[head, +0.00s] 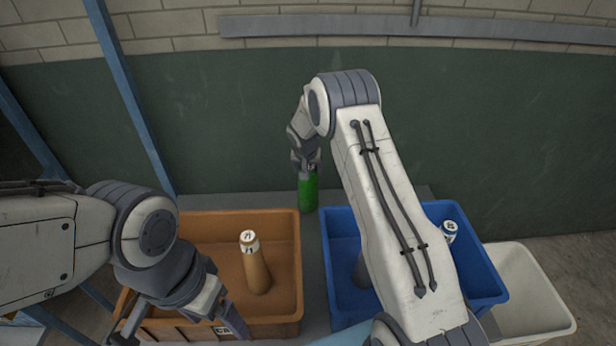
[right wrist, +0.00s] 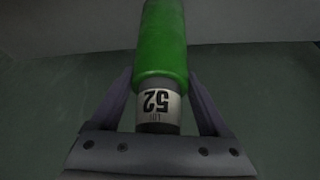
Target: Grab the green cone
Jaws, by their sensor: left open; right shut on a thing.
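The green cone (head: 308,192) is at the back, between the orange and blue bins. It hangs below or stands under my right gripper (head: 307,168); I cannot tell whether its base touches the grey surface. My left gripper (head: 178,335) is open and empty, low at the left in front of the orange bin.
The orange bin (head: 190,228) holds a tan cone (head: 256,265). The blue bin (head: 483,285) holds a blue-and-white topped item (head: 449,231) and a grey one (head: 361,270), partly hidden by my right arm. A white bin (head: 545,290) stands at right. A dark green wall is behind.

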